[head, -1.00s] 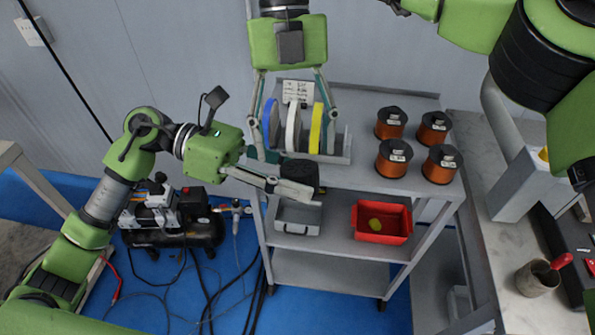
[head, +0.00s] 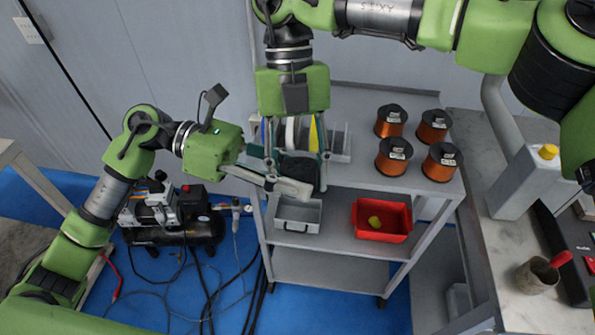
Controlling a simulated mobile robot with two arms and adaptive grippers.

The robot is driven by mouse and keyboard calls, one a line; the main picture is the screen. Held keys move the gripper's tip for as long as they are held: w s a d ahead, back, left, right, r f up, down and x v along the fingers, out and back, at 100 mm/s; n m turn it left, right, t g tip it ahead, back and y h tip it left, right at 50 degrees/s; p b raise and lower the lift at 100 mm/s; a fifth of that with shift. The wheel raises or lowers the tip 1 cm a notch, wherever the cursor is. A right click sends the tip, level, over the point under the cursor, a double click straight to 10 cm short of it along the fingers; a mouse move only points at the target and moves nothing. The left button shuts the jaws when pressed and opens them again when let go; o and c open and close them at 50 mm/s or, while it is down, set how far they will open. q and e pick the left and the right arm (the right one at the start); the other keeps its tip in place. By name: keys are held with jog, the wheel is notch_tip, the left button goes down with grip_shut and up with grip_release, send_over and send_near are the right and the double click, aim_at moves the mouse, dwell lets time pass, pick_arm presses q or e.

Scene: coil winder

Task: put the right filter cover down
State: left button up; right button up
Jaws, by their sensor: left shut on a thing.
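A dark round piece (head: 298,168), which I take for the right filter cover, is at the front edge of the cart's top shelf. My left gripper (head: 292,178) is shut on it from the left, one light finger across its near side. My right gripper (head: 296,178) comes from above, fingers pointing down and apart. One finger is on each side of the dark piece in this view; I cannot tell whether they touch it. Part of the piece is hidden behind the fingers.
Behind the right gripper stands a rack (head: 341,146) with coloured discs, partly hidden. Several copper spools (head: 393,157) stand on the top shelf's right. Below are a grey bin (head: 298,226) and a red bin (head: 366,236) with a small yellow-green item. The bottom shelf (head: 325,272) looks clear.

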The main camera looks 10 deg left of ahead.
pick_arm(q)
jog(key=o, duration=1.1)
